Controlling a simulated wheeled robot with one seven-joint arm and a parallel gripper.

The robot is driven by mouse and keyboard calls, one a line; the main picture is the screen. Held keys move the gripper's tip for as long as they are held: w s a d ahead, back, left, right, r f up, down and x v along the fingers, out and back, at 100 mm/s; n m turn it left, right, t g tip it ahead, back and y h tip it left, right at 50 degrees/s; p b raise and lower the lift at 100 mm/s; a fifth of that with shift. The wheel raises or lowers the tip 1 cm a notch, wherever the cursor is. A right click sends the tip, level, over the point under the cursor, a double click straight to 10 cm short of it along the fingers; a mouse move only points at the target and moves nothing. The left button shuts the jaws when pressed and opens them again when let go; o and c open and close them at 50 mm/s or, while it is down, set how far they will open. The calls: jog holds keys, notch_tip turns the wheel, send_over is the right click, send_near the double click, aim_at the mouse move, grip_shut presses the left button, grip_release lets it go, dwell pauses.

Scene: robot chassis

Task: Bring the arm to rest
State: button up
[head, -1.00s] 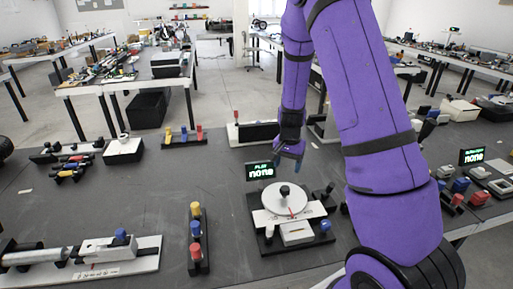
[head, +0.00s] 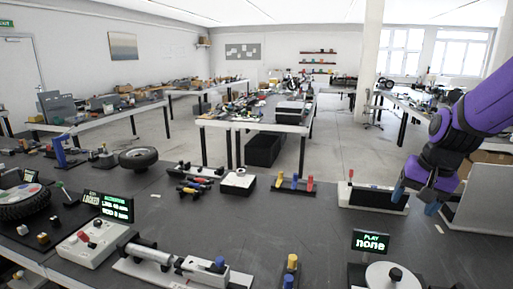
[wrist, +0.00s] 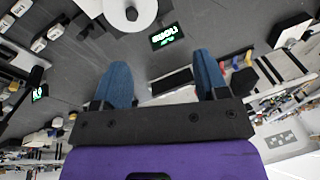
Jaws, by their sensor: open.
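My purple arm reaches in from the right edge of the head view. My gripper (head: 414,196) is at its end, with blue fingertips pointing down above the right part of the dark table (head: 330,222). The wrist view shows the two blue fingers (wrist: 162,82) spread well apart with nothing between them. The gripper is open and empty, and it looks clear of the table. A black and white box with a red knob (head: 372,197) stands just left of the gripper in the head view.
A grey panel (head: 482,200) is right of the gripper. Mid-table is fairly clear.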

jog(key=s+a+r+n+t, duration=0.1)
jog(key=s+a+r+n, duration=0.1)
jog(key=s+r, duration=0.3)
jog(key=s+a+r+n+t+h, duration=0.1)
jog(key=s+r, duration=0.4)
jog(key=s, duration=0.8)
jog(key=a+n, duration=0.1)
jog(key=n, duration=0.1)
jog(key=shift+s+a+r+n+t, duration=0.3)
jog(key=shift+s+a+r+n, duration=0.05)
jog(key=shift+a+r+n, duration=0.05)
dwell(0.7)
